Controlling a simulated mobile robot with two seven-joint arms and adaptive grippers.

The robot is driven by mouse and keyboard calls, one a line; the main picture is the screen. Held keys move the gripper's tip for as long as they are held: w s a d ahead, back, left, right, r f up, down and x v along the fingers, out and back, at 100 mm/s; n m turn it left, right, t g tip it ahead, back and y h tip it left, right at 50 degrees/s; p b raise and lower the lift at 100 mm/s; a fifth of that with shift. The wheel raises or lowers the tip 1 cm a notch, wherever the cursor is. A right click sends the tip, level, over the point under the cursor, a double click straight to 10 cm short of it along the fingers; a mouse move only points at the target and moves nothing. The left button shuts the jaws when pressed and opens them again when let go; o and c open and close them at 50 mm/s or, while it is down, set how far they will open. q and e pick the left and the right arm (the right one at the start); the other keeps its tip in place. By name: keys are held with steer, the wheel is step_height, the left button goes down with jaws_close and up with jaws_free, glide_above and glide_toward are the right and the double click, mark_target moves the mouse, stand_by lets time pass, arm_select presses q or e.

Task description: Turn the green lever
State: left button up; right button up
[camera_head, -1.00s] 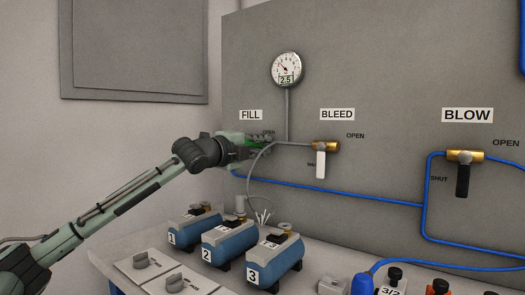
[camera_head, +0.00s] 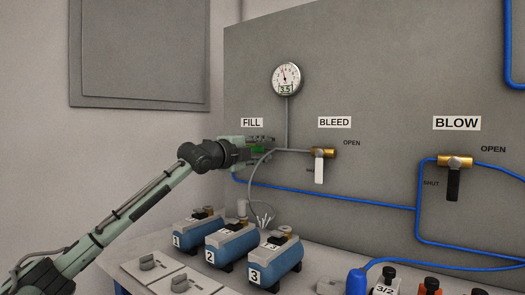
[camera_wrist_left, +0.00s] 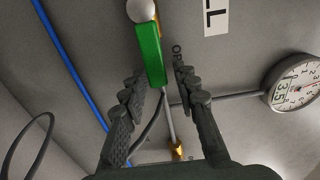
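The green lever (camera_head: 257,150) is on the wall panel under the FILL sign (camera_head: 252,122). In the head view it is mostly hidden by my left gripper (camera_head: 262,146). In the left wrist view the green lever (camera_wrist_left: 150,55) shows clearly, with a pale round knob and a bit of brass at its far end. My left gripper (camera_wrist_left: 158,78) is open there, with its fingers on either side of the lever's near end. Gaps show between lever and fingers. My right gripper is in neither view.
The round gauge (camera_head: 286,79) reads about 3.5. The white BLEED lever (camera_head: 319,172) and black BLOW lever (camera_head: 453,184) hang down to the right. Blue tanks (camera_head: 281,260) stand on the bench below. A blue hose (camera_head: 330,196) runs along the panel.

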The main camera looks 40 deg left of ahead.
arm_select(q)
steer(key=shift+o, duration=0.2)
steer(key=shift+s+a+f, duration=0.1)
steer(key=shift+s, duration=1.25)
steer(key=shift+s+a, duration=0.1)
steer(key=shift+s, duration=1.2)
steer(key=shift+s+d, duration=0.1)
steer(key=shift+s, duration=0.15)
glide_toward(261, 150)
steer(key=shift+s+d, duration=0.15)
steer(key=shift+s, duration=0.75)
